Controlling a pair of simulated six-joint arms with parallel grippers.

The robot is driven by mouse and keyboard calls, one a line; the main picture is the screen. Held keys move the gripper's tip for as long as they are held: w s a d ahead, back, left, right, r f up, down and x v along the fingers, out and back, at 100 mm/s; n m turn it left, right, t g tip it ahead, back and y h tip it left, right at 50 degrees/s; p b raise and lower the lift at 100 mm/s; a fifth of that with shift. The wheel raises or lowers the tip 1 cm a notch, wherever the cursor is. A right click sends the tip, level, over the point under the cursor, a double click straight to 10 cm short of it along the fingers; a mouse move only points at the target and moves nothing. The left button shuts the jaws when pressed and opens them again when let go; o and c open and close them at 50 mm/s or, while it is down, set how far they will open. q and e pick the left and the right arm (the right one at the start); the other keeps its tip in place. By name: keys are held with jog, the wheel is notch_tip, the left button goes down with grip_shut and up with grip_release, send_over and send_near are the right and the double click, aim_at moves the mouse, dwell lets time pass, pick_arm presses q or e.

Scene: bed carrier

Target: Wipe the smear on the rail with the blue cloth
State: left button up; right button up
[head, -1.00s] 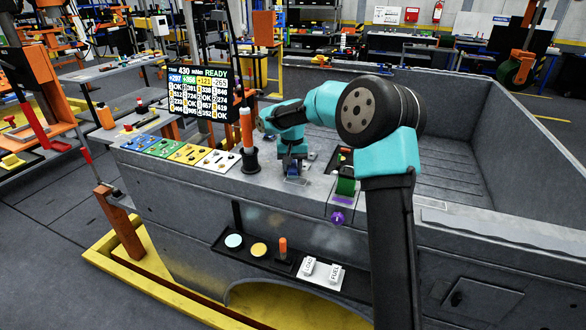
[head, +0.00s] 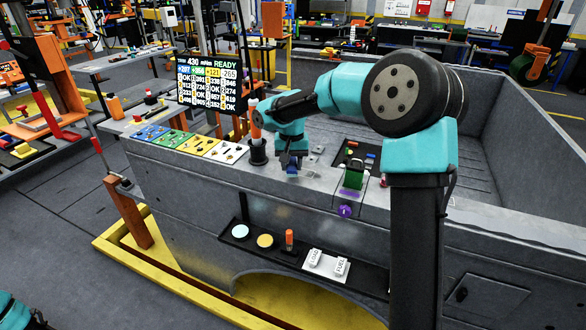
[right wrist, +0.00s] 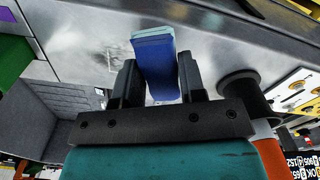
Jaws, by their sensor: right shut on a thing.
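My right gripper (head: 291,168) is low over the flat top of the grey rail (head: 230,172), just right of a black cup. It is shut on the blue cloth (right wrist: 155,62), a folded blue block with a paler end, seen between the two dark fingers in the right wrist view. From these angles I cannot tell whether the cloth touches the rail. A pale, streaky smear (right wrist: 112,58) shows on the rail surface beside the cloth in the right wrist view. My left gripper is out of view; only a teal arm part shows at the lower left corner.
The black cup (head: 258,154) with an orange handle stands close to my right gripper. Coloured panels (head: 187,142) lie left of it. A shelf (head: 218,238) hangs below. A screen (head: 209,82) stands behind.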

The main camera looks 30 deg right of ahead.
jog(key=shift+r, duration=2.7)
jog(key=shift+d, duration=0.1)
jog(key=s+d+m, duration=0.3)
jog(key=s+m, duration=0.2)
jog(key=m, duration=0.4)
jog(key=shift+d, duration=0.25)
jog(key=shift+f, duration=0.2)
